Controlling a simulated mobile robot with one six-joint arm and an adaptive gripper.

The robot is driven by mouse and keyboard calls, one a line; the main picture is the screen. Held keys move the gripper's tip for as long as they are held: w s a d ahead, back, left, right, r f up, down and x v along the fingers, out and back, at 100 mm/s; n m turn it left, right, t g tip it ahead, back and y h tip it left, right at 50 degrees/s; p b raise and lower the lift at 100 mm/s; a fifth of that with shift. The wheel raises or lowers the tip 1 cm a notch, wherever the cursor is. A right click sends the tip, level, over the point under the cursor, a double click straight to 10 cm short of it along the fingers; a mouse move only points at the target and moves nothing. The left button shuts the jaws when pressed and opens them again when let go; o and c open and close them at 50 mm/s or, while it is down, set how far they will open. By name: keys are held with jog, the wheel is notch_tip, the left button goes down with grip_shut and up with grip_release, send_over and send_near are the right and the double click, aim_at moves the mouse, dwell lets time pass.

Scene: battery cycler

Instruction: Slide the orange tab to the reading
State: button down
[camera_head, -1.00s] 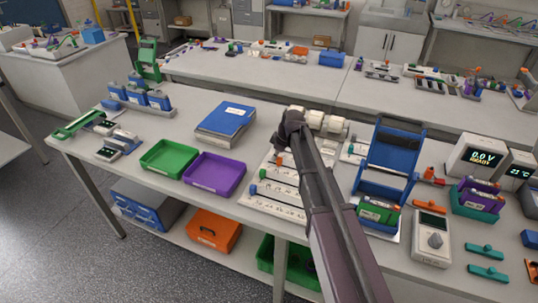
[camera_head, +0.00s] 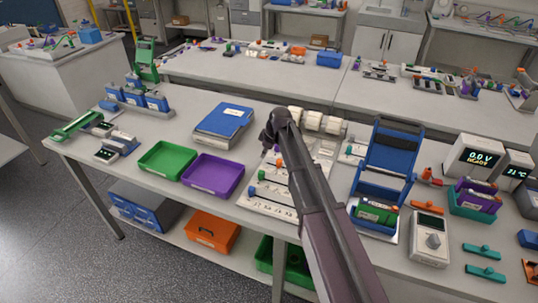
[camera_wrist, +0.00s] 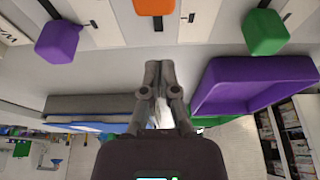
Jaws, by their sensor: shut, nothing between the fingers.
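The orange tab (camera_head: 279,162) is on the white slider board (camera_head: 262,205), between my arm and the green tab (camera_head: 262,173). In the wrist view the orange tab (camera_wrist: 153,6) is cut off by the top edge, between a purple tab (camera_wrist: 58,41) and the green tab (camera_wrist: 265,32). My gripper (camera_wrist: 157,66) is shut and empty, its tips apart from the orange tab in the picture. In the head view its fingertips are hidden and my arm covers part of the board. A display (camera_head: 480,158) shows 0.0 V READY; a smaller display (camera_head: 515,173) shows a temperature.
A purple tray (camera_head: 213,190) and a green tray (camera_head: 166,173) lie left of the board. A blue stand (camera_head: 387,165) and a grey meter (camera_head: 430,238) stand right of my arm. White cylinders (camera_head: 318,121) show behind my wrist.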

aim_at(272, 164)
jog(key=p+v, duration=0.8)
jog(key=v, duration=0.1)
dwell(0.3)
jog(key=shift+s+r, duration=0.1)
jog(key=shift+s, duration=0.05)
jog(key=s+d+m+h, duration=0.1)
jog(key=s+d+m, duration=0.6)
jog(key=s, duration=0.5)
jog(key=s+d+f+m+g+h, duration=0.1)
jog(key=s+d+m+h, duration=0.1)
jog(key=s+d+m, duration=0.5)
jog(key=s+d, duration=0.5)
jog(key=shift+h, duration=0.3)
dwell(1.7)
jog(key=shift+s, duration=0.15)
